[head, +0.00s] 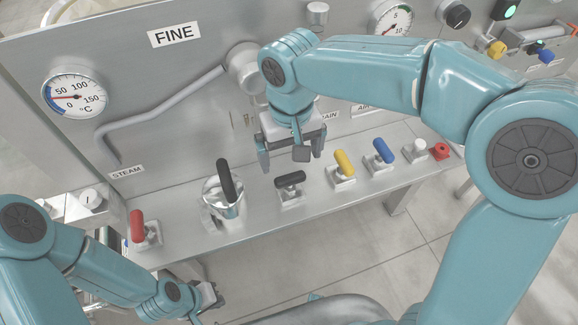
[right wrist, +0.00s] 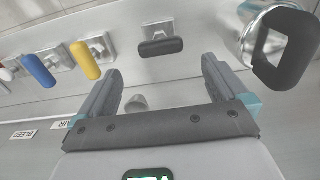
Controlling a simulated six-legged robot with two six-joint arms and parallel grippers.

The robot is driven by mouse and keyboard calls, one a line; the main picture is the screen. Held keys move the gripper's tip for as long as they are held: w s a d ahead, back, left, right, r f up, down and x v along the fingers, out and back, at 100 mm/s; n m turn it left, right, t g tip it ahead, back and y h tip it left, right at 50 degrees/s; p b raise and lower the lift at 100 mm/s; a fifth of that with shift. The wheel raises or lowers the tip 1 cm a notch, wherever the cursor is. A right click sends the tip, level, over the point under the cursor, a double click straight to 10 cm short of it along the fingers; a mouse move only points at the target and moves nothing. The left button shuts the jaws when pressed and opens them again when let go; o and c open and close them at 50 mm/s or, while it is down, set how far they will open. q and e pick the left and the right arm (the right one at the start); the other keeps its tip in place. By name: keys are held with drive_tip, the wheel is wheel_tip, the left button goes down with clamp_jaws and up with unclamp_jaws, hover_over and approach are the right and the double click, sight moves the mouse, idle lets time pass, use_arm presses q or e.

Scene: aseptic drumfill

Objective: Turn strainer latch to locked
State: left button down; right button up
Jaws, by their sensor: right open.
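No part is labelled as the strainer latch, so I cannot tell for sure which it is. A short black lever (head: 290,183) sits on a metal mount on the shelf, and it also shows in the right wrist view (right wrist: 161,47). A shiny metal cup with an upright black handle (head: 226,182) stands left of it; it is at the right in the wrist view (right wrist: 280,42). My right gripper (head: 291,153) is open and empty, its fingers apart behind the black lever in the head view. My left gripper (head: 207,298) is low at the left, its jaws unclear.
The steel shelf (head: 255,222) also carries a red lever (head: 138,228), a yellow lever (head: 344,163), a blue lever (head: 383,151) and a red knob (head: 439,151). Behind stand a bent pipe (head: 160,112), a temperature gauge (head: 74,93) and the FINE label (head: 174,34).

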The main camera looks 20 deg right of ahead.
sight(290, 177)
wheel_tip(290, 177, down, 6)
drive_tip(key=shift+r, duration=0.1)
drive_tip(key=shift+s+f, duration=0.1)
drive_tip(key=shift+f, duration=0.5)
drive_tip(key=shift+w+f, duration=0.1)
drive_tip(key=shift+w, duration=0.1)
drive_tip(key=shift+s, duration=0.1)
drive_tip(key=c, duration=1)
